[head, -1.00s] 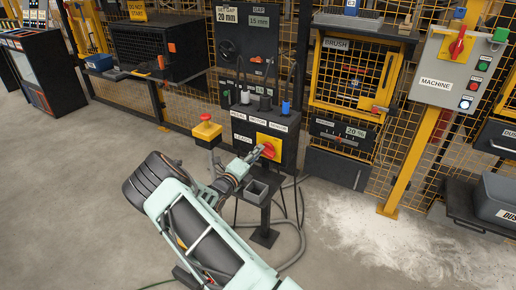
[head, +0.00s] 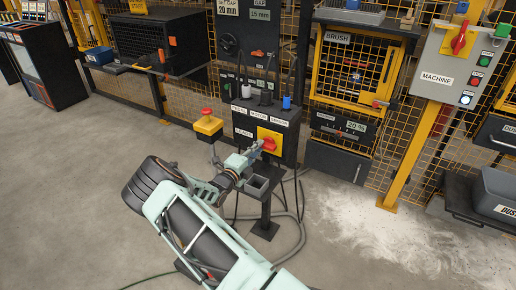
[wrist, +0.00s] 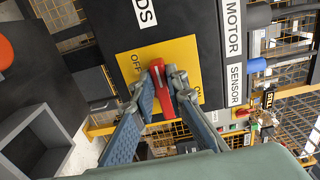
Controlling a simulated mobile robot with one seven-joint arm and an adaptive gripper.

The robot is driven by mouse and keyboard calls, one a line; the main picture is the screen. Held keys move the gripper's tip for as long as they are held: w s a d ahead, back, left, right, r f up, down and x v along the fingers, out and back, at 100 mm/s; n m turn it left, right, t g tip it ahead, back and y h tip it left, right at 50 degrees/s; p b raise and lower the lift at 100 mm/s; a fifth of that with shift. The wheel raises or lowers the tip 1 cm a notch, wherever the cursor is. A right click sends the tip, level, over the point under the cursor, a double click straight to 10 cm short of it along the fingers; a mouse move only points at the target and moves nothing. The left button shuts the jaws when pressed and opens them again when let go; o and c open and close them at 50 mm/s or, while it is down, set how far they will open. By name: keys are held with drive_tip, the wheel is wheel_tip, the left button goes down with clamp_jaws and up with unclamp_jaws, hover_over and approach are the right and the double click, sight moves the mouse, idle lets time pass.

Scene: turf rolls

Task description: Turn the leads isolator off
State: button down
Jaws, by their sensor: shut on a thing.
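The leads isolator is a red rotary handle (head: 269,144) on a yellow plate (head: 262,133), on the front of a dark box labelled LEADS. In the wrist view the red handle (wrist: 158,78) lies between my fingers, and the yellow plate (wrist: 185,52) carries OFF on its left and ON at its lower right. The handle's long side runs roughly up and down in that view, between the two words. My gripper (wrist: 168,88) is shut on the handle, with a finger on each side. The fingers hide part of the handle and plate.
A yellow box with a red push button (head: 207,124) stands left of the isolator. A small open grey box (head: 257,186) sits just below it. Plugs and cables rise from the top of the isolator box. A grey machine panel (head: 435,78) stands at the right.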

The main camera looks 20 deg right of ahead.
drive_tip(key=c, duration=1.9)
unclamp_jaws()
drive_tip(key=shift+c, duration=0.2)
drive_tip(key=shift+s+a, duration=0.1)
drive_tip(key=v, duration=1.1)
drive_tip(key=shift+s+a, duration=0.3)
